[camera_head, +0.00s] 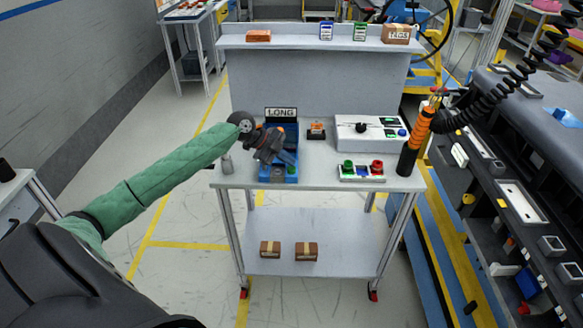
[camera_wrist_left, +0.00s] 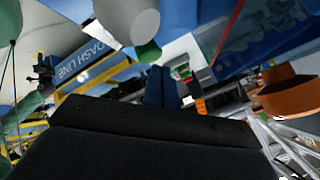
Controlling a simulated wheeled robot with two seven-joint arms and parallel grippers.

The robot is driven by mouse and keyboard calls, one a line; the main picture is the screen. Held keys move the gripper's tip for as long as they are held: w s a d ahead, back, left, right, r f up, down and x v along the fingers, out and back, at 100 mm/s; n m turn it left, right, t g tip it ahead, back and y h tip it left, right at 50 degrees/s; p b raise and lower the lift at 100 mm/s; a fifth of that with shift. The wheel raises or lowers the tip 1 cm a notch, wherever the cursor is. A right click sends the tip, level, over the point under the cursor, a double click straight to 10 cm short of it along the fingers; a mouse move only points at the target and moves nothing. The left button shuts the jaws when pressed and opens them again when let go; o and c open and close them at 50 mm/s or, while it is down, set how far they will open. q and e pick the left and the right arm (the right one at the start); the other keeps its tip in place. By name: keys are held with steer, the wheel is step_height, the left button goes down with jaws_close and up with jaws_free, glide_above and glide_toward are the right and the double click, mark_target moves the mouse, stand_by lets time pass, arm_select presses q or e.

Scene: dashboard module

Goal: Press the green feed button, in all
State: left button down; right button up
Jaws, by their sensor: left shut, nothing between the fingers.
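A blue machine (camera_head: 279,173) under a "LONG" sign (camera_head: 281,113) stands at the left of the table, with a small green spot (camera_head: 291,170) low on its front. My left gripper (camera_head: 286,158) is over this machine, shut and empty, and hides much of it. I cannot tell whether it touches the machine. A small box (camera_head: 361,173) at the front right carries a green button (camera_head: 348,164) and a red button (camera_head: 376,165). None of these is clearly labelled as feed. In the left wrist view the gripper's dark body fills the bottom. My right gripper is out of view.
A white panel box (camera_head: 360,142) with a black knob and coloured buttons stands at the back right. A small orange-and-black item (camera_head: 316,130) sits beside it. An orange-and-black tool (camera_head: 416,140) on a coiled cable stands at the right edge. The front middle table (camera_head: 318,180) is clear.

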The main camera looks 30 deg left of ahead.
mark_target(288, 168)
arm_select(q)
steer(key=shift+r, duration=0.25)
steer(key=shift+r, duration=0.15)
steer(key=shift+r+p, duration=1.15)
steer(key=shift+r, duration=1.25)
